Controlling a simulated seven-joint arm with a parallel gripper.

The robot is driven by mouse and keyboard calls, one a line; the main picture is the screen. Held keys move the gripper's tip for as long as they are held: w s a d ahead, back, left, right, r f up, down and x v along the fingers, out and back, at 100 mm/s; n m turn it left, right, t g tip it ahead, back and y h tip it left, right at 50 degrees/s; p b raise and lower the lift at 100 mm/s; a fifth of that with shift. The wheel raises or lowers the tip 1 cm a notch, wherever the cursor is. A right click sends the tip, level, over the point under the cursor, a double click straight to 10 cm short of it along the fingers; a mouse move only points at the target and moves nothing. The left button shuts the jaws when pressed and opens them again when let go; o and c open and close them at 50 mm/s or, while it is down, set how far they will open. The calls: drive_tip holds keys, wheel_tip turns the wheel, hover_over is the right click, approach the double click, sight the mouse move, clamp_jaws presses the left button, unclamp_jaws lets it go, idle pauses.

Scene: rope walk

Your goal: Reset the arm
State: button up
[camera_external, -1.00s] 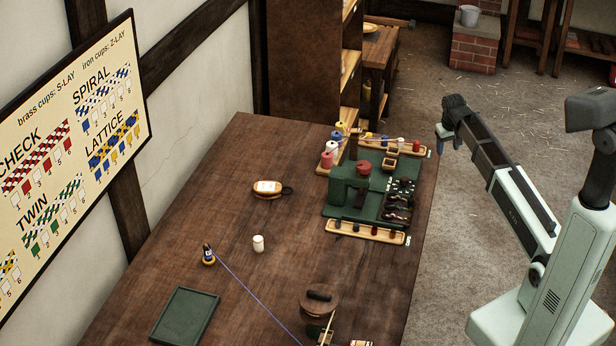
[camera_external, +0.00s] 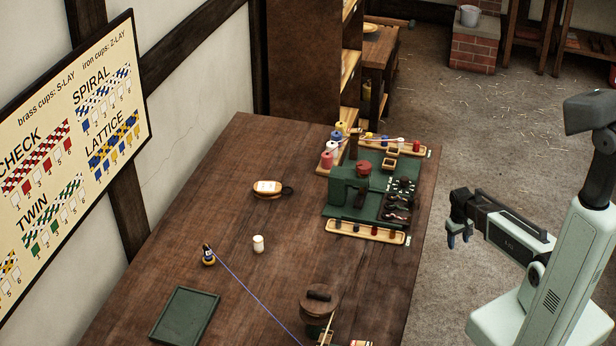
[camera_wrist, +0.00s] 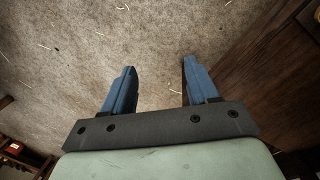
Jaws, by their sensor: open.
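My gripper (camera_external: 459,238) hangs over the floor just off the right edge of the wooden table (camera_external: 225,215). Its blue fingers point down. In the wrist view my gripper (camera_wrist: 158,82) shows two blue fingers spread wide apart with nothing between them but straw-strewn floor. The table's dark edge (camera_wrist: 255,75) lies on the right of the wrist view, beside the right finger. My gripper is apart from everything on the table.
A green base (camera_external: 345,205) with a post and small parts stands near the table's right edge. A wooden tray (camera_external: 364,232) lies in front of it. A green tray (camera_external: 185,315) lies front left.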

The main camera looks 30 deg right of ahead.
drive_tip(key=s+a+f+g, duration=0.2)
drive_tip(key=s+a+f, duration=0.2)
drive_tip(key=s, duration=0.7)
drive_tip(key=s+a+f+g+y, duration=0.1)
drive_tip(key=s+a+f, duration=0.4)
drive_tip(key=s, duration=0.6)
drive_tip(key=s+a+f+n+g, duration=0.1)
drive_tip(key=s+a+f+g, duration=0.2)
drive_tip(key=s+a+f, duration=0.2)
drive_tip(key=s+a, duration=0.3)
drive_tip(key=s, duration=0.4)
drive_tip(key=shift+f, duration=0.25)
